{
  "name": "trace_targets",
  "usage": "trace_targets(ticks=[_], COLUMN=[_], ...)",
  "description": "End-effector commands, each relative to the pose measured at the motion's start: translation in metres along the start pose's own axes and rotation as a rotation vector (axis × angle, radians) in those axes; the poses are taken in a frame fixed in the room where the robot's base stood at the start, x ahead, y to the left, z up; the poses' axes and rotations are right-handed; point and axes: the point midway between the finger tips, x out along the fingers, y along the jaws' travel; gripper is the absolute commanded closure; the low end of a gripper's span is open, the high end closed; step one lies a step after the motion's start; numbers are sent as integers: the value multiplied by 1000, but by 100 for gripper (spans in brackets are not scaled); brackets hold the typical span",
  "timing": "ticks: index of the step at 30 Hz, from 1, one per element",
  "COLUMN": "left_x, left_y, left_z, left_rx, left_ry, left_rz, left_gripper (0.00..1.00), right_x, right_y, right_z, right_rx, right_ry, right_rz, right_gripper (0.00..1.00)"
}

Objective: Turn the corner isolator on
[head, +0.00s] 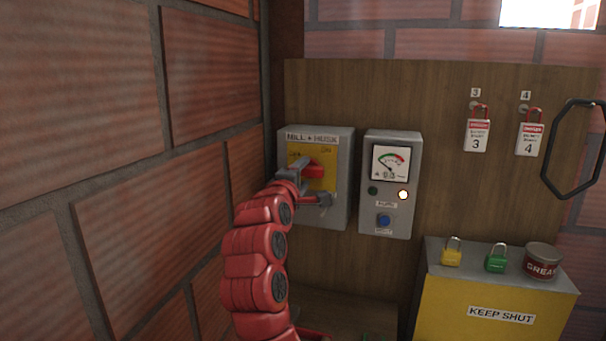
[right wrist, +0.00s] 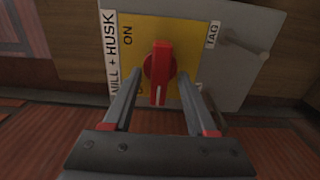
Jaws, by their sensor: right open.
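The corner isolator (head: 343,180) is a grey box with a yellow plate, labelled MILL + HUSK, on the board beside the brick corner. Its red handle (head: 314,169) also shows in the right wrist view (right wrist: 160,70), lying level across the plate, its white-marked end towards the left, OFF side. ON is printed at the plate's upper right. My right gripper (head: 311,182) is open at the box front. In the right wrist view its fingers (right wrist: 161,88) are on either side of the handle, with gaps visible; contact is not clear. My left gripper is not in view.
A grey meter box (head: 404,225) with a lit lamp and blue knob is close on the right. A yellow KEEP SHUT box (head: 450,308) carries padlocks and a grease tin (head: 541,262). A brick wall (head: 100,180) bounds the left.

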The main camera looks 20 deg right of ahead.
Motion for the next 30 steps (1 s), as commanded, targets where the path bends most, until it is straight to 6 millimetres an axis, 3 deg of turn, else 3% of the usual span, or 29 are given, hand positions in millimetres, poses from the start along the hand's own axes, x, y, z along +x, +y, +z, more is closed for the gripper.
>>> trace_targets(ticks=[3, 12, 23, 30], left_x=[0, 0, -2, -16], left_y=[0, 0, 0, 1], left_z=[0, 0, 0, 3], left_rx=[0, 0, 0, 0], left_ry=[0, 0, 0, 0], left_rz=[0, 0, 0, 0], left_gripper=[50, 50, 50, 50], right_x=[0, 0, 0, 0], right_y=[0, 0, -1, -4], right_z=[0, 0, 0, 0], right_rx=[0, 0, 11, 99], right_ry=[0, 0, 0, -1], right_rz=[0, 0, 0, -1], right_gripper=[44, 98, 100, 100])
